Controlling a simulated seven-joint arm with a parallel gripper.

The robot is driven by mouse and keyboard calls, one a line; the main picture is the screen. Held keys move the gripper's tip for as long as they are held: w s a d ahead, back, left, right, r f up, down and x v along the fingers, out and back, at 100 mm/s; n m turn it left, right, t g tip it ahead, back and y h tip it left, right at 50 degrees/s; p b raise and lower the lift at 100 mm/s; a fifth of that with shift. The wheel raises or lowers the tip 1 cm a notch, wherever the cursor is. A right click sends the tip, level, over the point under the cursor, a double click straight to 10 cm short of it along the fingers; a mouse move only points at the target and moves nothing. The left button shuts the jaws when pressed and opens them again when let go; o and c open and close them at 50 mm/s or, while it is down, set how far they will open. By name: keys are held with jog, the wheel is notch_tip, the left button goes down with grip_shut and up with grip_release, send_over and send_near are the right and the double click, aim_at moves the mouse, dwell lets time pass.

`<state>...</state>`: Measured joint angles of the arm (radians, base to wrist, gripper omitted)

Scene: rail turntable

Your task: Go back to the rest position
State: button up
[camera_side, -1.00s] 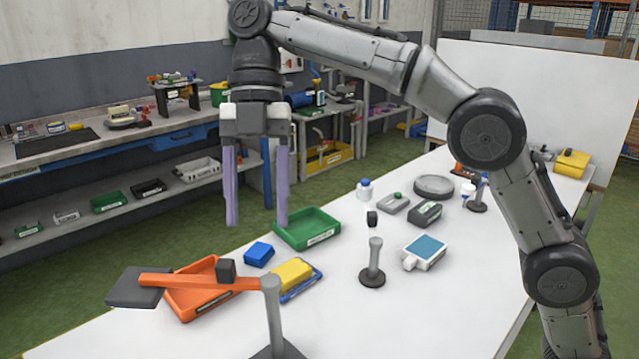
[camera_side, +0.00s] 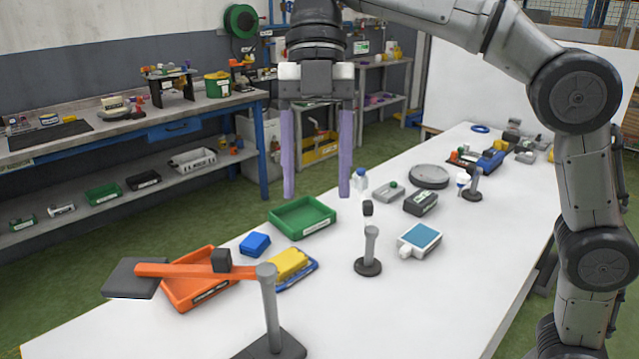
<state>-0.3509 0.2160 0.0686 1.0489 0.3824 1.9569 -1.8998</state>
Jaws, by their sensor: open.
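My gripper (camera_side: 317,192) hangs pointing down in the upper middle of the side view. Its two long purple fingers are apart with nothing between them. In the picture the fingertips are just above the green tray (camera_side: 302,217), with a visible gap. My arm reaches in from the right, above the white table (camera_side: 430,290).
An orange arm (camera_side: 195,271) on a grey post carries a black cube (camera_side: 221,260) above an orange tray (camera_side: 190,300). Nearby are a blue box (camera_side: 255,244), a yellow block (camera_side: 290,264), a small grey post (camera_side: 371,245) and a white-blue device (camera_side: 419,240). The front right tabletop is clear.

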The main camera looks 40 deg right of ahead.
jog(key=s+d+m+t, duration=0.4)
jog(key=s+d+m, duration=0.3)
jog(key=s+d, duration=0.35)
jog(key=s+d+f+m+t+h, duration=0.1)
jog(key=d+f+m, duration=0.3)
jog(key=f+m, duration=0.4)
jog(key=s+d+f+m+t+h, duration=0.2)
jog(key=d+f+m, duration=0.3)
jog(key=f+m, duration=0.4)
jog(key=s+m+t, duration=0.1)
jog(key=m, duration=0.2)
jog(key=shift+t, duration=0.4)
